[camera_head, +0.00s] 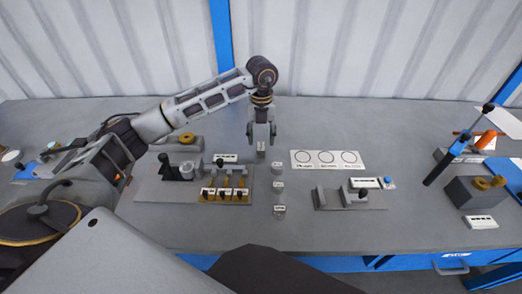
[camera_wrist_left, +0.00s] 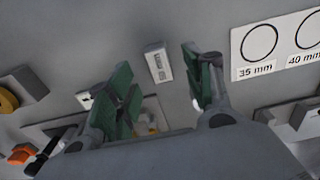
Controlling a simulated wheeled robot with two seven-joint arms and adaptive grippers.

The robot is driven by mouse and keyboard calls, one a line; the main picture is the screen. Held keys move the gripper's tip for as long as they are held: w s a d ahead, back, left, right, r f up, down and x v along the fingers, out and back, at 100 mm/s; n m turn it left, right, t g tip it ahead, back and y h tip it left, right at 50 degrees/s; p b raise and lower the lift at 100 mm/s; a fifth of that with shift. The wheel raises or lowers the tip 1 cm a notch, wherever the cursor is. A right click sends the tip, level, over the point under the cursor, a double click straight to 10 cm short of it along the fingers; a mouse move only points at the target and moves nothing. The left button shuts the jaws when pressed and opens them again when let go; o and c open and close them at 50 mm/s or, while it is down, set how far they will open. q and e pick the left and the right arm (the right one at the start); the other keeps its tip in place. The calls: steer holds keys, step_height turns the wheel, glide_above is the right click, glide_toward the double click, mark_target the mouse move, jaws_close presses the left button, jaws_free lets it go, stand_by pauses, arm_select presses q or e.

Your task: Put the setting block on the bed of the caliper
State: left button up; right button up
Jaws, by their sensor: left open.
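My left gripper (camera_head: 262,136) hangs pointing down over the middle of the table. Its green-padded fingers (camera_wrist_left: 160,88) are apart, with nothing held between them. A small grey block with a printed label (camera_head: 261,148) stands just below the fingertips; the wrist view shows a labelled block (camera_wrist_left: 158,63) between and beyond the fingers. More small labelled blocks (camera_head: 277,168) (camera_head: 278,187) (camera_head: 279,210) stand in a column nearer me. I cannot read which label is which. The caliper (camera_head: 350,198) lies right of the column, with upright grey jaws and a low base. My right gripper is not in view.
A white card with circles (camera_head: 327,160) lies behind the caliper. Left of the blocks is a grey fixture board (camera_head: 150,188) with several brass-coloured parts. A dark box with brass knobs (camera_head: 475,193) stands at the right. Bare table lies between the block column and the caliper.

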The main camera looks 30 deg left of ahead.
mark_target(261, 146)
arm_select(q)
steer(key=shift+f, duration=0.15)
steer(key=shift+s+f, duration=0.15)
steer(key=shift+f, duration=2.35)
steer(key=shift+c, duration=0.4)
jaws_close()
steer(key=shift+r, duration=5.05)
